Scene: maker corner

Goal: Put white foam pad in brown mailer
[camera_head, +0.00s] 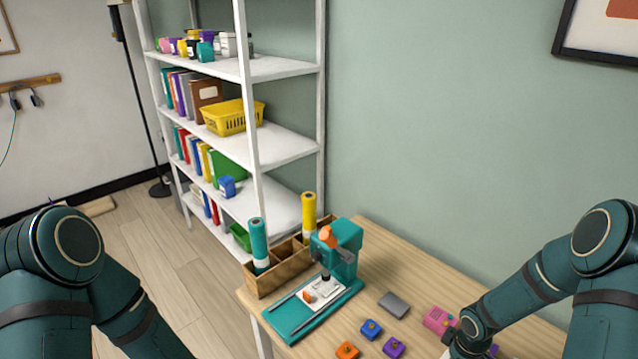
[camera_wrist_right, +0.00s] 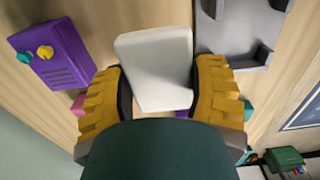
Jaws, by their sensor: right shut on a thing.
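The white foam pad (camera_wrist_right: 155,65) is a pale, flat block with rounded corners in the right wrist view. My right gripper (camera_wrist_right: 158,92) has its yellow-padded fingers on both sides of the pad and is shut on it. I cannot make out the brown mailer on the table in either view.
A teal press (camera_head: 340,245) and a wooden organizer (camera_head: 262,284) with rolls stand at the table's left end. A grey block (camera_head: 394,305), small blue (camera_head: 371,329), orange (camera_head: 347,350) and purple (camera_head: 393,347) pieces and a pink box (camera_head: 438,319) lie nearer my right arm.

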